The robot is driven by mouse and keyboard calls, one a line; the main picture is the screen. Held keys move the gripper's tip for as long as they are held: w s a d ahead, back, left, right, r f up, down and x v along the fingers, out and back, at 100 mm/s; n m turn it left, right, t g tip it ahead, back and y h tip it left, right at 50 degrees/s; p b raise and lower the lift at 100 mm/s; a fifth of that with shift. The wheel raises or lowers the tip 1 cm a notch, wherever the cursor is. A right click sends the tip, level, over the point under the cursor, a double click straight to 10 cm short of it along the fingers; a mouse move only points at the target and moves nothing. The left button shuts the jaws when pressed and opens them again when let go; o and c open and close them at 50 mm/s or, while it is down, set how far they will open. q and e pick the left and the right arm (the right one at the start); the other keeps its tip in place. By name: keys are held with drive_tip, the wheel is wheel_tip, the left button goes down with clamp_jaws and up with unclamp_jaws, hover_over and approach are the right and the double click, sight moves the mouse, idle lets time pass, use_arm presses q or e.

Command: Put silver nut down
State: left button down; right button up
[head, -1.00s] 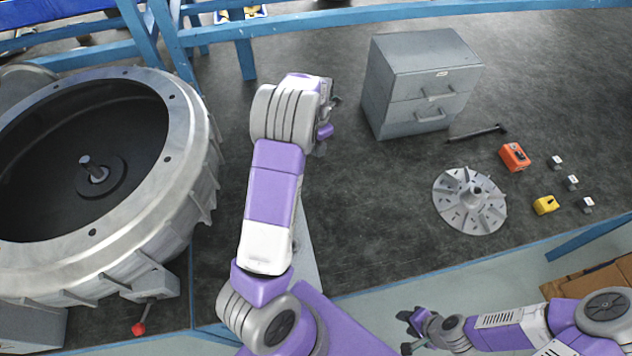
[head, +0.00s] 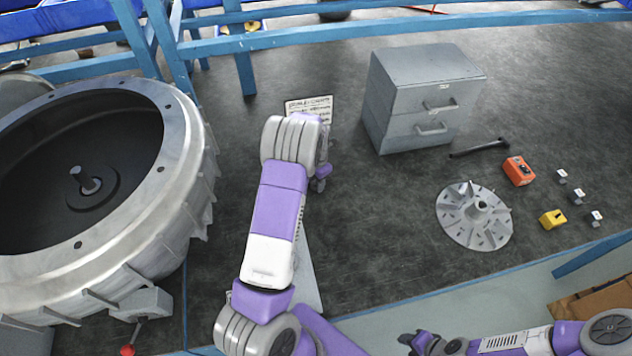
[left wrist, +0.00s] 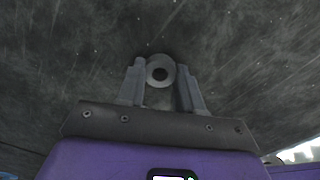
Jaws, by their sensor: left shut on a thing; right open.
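The silver nut (left wrist: 160,71) shows in the left wrist view as a round grey ring with a dark hole. It sits between the two fingertips of my left gripper (left wrist: 160,82), which is shut on it. The dark bench top lies behind the nut; I cannot tell whether the nut touches it. In the head view my left gripper (head: 322,178) is over the bench between the blower housing and the grey drawer cabinet, and the wrist hides the nut. My right gripper (head: 412,342) is open and empty, low in front of the bench edge.
The round blower housing (head: 190,165) with its shaft (head: 84,179) fills the left. The drawer cabinet (head: 425,75), black tool (head: 479,148), finned impeller (head: 474,215), orange box (head: 519,171) and yellow box (head: 552,219) are at right. A printed sheet (head: 308,104) lies behind my left wrist.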

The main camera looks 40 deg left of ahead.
use_arm(q)
drive_tip(key=shift+f, duration=0.25)
drive_tip(key=c, duration=0.7)
unclamp_jaws()
wheel_tip(320, 180, up, 13)
drive_tip(key=shift+f+p, duration=0.15)
drive_tip(key=shift+p, duration=1.1)
